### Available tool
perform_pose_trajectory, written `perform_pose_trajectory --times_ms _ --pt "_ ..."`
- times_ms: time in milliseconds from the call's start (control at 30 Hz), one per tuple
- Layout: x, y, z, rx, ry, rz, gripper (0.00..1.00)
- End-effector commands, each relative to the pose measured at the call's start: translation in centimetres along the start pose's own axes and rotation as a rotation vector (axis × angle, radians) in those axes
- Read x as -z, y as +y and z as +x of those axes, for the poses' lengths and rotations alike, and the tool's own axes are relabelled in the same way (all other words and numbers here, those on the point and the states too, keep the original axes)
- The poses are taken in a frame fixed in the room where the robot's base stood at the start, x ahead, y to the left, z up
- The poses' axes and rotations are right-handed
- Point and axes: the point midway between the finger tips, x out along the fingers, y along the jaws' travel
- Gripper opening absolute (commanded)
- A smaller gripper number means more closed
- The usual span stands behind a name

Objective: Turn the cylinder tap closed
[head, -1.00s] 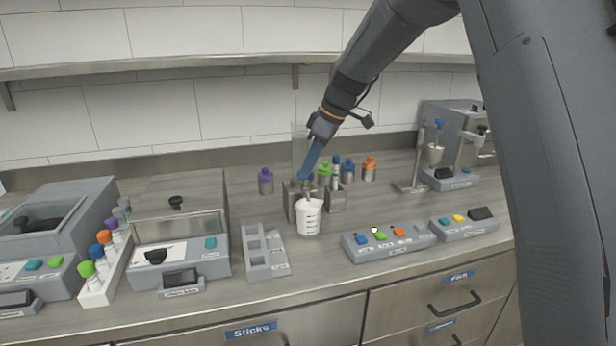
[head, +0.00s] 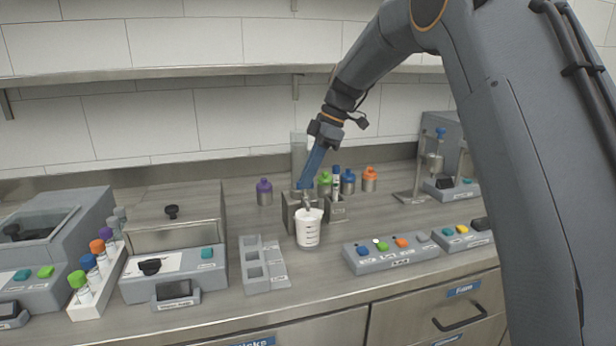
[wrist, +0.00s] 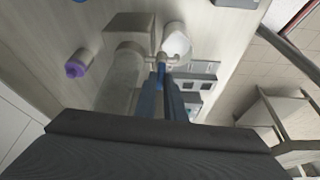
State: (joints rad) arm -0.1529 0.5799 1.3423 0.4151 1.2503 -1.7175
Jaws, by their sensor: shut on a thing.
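My gripper (head: 308,182) reaches down from above with its blue fingers at the top of the cylinder tap. In the wrist view, the blue fingers of my gripper (wrist: 160,90) are shut on the blue tap handle (wrist: 161,70). The tap's metal spout (head: 307,201) comes out over a white measuring cup (head: 308,230). The cup stands upright under the spout, in front of the grey filler block (head: 290,206). In the wrist view the cup (wrist: 177,44) shows beside the tap. The clear cylinder (head: 300,150) rises behind the fingers. Most of the handle is hidden by the fingers.
A purple-capped bottle (head: 264,192) stands left of the filler. Green, blue and orange-capped bottles (head: 369,180) stand to its right. A grey slotted rack (head: 262,264) is at front left. A button panel (head: 390,254) is at front right. Bare counter lies between them.

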Motion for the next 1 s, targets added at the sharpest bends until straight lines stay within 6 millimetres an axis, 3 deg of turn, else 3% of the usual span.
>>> perform_pose_trajectory --times_ms 233,267,367,733,1000 --pt "0.0 0.1 -0.1 -0.003 -0.001 0.000 0.00" --pt "0.0 0.1 -0.1 -0.003 -0.001 0.000 0.11" --pt "0.0 0.1 -0.1 -0.002 -0.001 0.000 0.28" --pt "0.0 0.1 -0.5 -0.002 0.000 0.000 0.28" --pt "-0.1 0.1 -4.4 -0.005 0.000 0.000 0.28"
